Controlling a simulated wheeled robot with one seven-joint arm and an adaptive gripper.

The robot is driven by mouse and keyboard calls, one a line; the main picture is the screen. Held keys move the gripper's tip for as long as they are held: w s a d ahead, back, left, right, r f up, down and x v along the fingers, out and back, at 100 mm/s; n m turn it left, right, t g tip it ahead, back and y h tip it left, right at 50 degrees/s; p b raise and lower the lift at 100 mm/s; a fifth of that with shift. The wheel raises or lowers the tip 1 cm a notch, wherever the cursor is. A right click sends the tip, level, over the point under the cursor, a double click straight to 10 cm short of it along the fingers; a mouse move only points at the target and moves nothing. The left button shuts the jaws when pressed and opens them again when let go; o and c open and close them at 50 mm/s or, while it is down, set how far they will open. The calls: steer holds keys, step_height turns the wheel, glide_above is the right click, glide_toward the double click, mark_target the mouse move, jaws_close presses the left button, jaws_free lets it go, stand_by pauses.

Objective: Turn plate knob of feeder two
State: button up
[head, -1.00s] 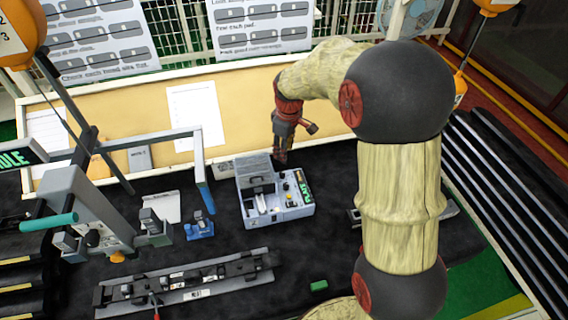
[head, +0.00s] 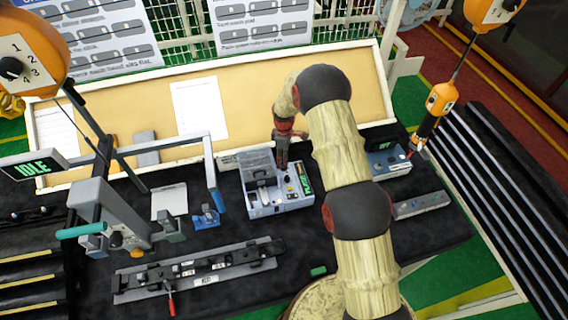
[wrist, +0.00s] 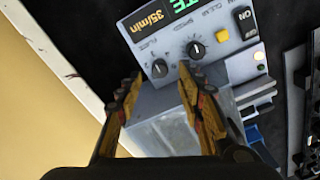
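A grey feeder box (head: 268,207) with a clear-lidded bin and a green display stands mid-bench in the head view. In the wrist view its control panel (wrist: 222,65) shows an orange "35/min" label, a yellow button and two black knobs. One knob (wrist: 160,68) is at the panel's near corner, the other, the speed knob (wrist: 195,50), is to its right. The small lettering is hard to read, so I cannot tell which is the plate knob. My gripper (wrist: 160,79) is open and empty, its fingertips on either side of the corner knob, with contact unclear. In the head view my gripper (head: 282,160) is over the box's back edge.
A second grey-blue box (head: 388,163) stands farther right, partly behind my arm. A blue clamp (head: 207,217) is left of the feeder and a long rail fixture (head: 200,268) lies in front. An orange screwdriver (head: 432,112) hangs at the right.

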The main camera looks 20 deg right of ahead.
steer(key=shift+f+p, duration=0.4)
steer(key=shift+f, duration=1.9)
steer(key=c, duration=0.3)
jaws_close()
